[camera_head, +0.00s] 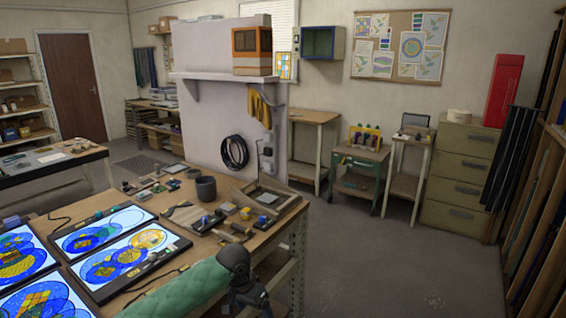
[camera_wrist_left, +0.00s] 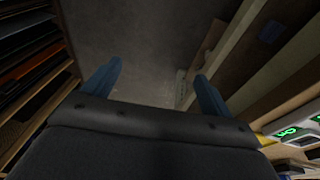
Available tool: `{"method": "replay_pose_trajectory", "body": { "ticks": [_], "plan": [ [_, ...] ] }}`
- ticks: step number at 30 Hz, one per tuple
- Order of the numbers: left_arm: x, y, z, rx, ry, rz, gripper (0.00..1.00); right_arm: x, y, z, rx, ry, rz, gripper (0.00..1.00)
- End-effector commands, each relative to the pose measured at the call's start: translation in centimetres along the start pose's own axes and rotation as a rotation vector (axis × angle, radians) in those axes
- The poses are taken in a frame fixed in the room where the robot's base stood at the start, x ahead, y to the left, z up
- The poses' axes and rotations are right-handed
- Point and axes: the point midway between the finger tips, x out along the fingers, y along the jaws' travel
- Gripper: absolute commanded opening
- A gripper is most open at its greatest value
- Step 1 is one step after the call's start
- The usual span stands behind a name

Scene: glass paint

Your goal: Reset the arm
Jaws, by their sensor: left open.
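My left arm (camera_head: 192,287), in a green sleeve, comes in at the bottom of the head view and reaches past the workbench's right end. Its black wrist and left gripper (camera_head: 250,298) are at the bottom edge there, and the fingers cannot be made out clearly. In the left wrist view the left gripper (camera_wrist_left: 159,71) shows two blue fingers spread wide apart. Nothing is between them, and bare floor (camera_wrist_left: 150,35) lies beyond. My right gripper is in neither view.
The wooden workbench (camera_head: 150,202) holds lit panels with blue and yellow glass designs (camera_head: 112,266), a dark pot (camera_head: 206,189), small tools and an open tray (camera_head: 271,197). The bench frame stands close beside the left gripper. The floor (camera_head: 400,265) to the right is clear.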

Motion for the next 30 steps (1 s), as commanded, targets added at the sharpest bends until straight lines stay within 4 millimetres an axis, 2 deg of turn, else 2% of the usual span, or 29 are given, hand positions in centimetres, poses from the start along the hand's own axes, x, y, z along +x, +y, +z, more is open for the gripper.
{"method": "replay_pose_trajectory", "body": {
  "ticks": [1, 3, 8, 17, 23, 30],
  "plan": [
    [1.5, 0.3, 0.2, -0.009, 0.011, 0.014, 0.85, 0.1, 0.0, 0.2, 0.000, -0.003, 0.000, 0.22],
    [3.2, 0.5, 0.4, -0.020, 0.031, 0.026, 0.85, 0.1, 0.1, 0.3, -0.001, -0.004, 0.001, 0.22],
    [6.7, 0.9, 1.0, -0.044, 0.069, 0.047, 0.85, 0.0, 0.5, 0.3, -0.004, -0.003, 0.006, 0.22],
    [13.8, 1.4, 3.5, -0.105, 0.126, 0.071, 0.85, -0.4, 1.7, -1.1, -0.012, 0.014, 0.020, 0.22],
    [19.4, 1.5, 6.7, -0.159, 0.158, 0.069, 0.85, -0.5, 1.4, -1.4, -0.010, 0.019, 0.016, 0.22],
    [26.2, 1.7, 12.4, -0.227, 0.170, 0.046, 0.85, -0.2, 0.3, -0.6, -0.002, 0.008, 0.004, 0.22]
  ]
}}
